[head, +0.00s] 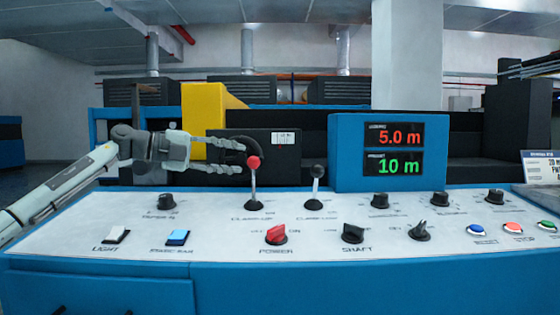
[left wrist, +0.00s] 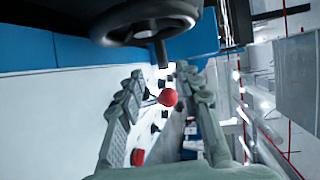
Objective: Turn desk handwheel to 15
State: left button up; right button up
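The black desk handwheel shows at the top of the left wrist view (left wrist: 145,20), with a short dark handle pointing down toward the gap between my fingers. In the head view only part of its dark curved rim (head: 238,143) shows behind my left gripper (head: 238,161). That gripper is open, its fingers spread to the right, near the wheel and the red-ball lever (head: 254,163). The red ball also shows between the fingers in the left wrist view (left wrist: 168,97); I cannot tell whether anything touches. My right gripper is not in view.
The display (head: 395,148) reads 5.0 m in red and 10 m in green. Black knobs, a red power switch (head: 276,234) and push buttons cover the white desk panel (head: 310,222). A yellow block (head: 203,105) stands behind.

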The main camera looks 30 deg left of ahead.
aim_at(260, 156)
pick_arm(q)
jog(key=p+x, duration=0.1)
jog(key=x, duration=0.5)
jog(key=shift+w+r, duration=0.15)
jog(key=shift+w, duration=0.1)
jog(key=shift+w+d, duration=0.3)
jog(key=shift+w, duration=0.15)
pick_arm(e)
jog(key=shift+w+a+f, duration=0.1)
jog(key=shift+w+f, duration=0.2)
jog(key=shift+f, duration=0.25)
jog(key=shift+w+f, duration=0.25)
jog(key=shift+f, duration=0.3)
pick_arm(q)
jog(key=shift+c, duration=0.2)
grip_shut()
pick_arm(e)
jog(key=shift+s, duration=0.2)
